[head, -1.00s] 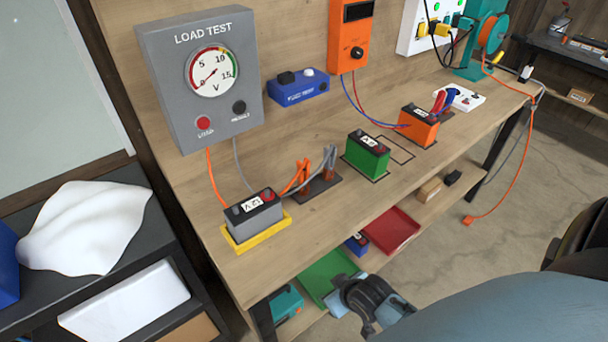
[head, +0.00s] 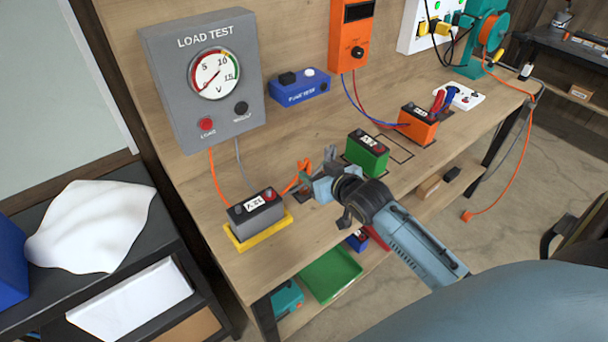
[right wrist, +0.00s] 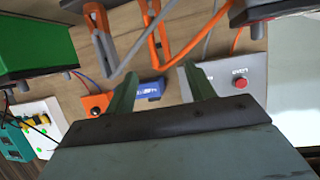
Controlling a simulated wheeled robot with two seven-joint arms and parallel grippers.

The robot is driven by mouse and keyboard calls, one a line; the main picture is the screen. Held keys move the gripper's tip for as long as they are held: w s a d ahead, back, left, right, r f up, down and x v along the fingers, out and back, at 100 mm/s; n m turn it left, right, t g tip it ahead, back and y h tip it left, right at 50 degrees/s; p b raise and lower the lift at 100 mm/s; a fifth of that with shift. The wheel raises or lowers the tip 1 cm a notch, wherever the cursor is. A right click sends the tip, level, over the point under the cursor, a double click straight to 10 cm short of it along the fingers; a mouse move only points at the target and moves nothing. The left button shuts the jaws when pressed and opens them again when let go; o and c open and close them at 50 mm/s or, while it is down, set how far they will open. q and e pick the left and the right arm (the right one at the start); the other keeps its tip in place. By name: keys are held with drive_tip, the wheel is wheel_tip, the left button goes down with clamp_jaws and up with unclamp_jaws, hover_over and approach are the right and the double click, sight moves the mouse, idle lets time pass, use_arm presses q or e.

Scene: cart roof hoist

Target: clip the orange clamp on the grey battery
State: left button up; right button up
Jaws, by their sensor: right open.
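The grey battery (head: 257,216) with a "12 V" label and a red terminal cap sits in a yellow tray (head: 237,245) at the left of the bench. The orange clamp (head: 302,174) stands on a dark holder just right of it, partly hidden by my right gripper (head: 324,174). That gripper is open and empty, in front of the clamps and above the bench. In the right wrist view, the orange clamp (right wrist: 158,45) shows beyond the two spread fingers (right wrist: 161,88), with a grey clamp beside it. The battery is partly in view there (right wrist: 285,20). My left gripper is not in view.
The load test box (head: 205,80) stands behind the grey battery, with an orange and a grey cable hanging from it. A green battery (head: 367,153) is right of my gripper and an orange battery (head: 418,124) further right. Bare bench lies along the front edge.

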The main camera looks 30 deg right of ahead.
sight(306, 166)
drive_tip(key=shift+x, duration=3.4)
drive_tip(key=shift+a, duration=0.1)
drive_tip(key=c, duration=1.1)
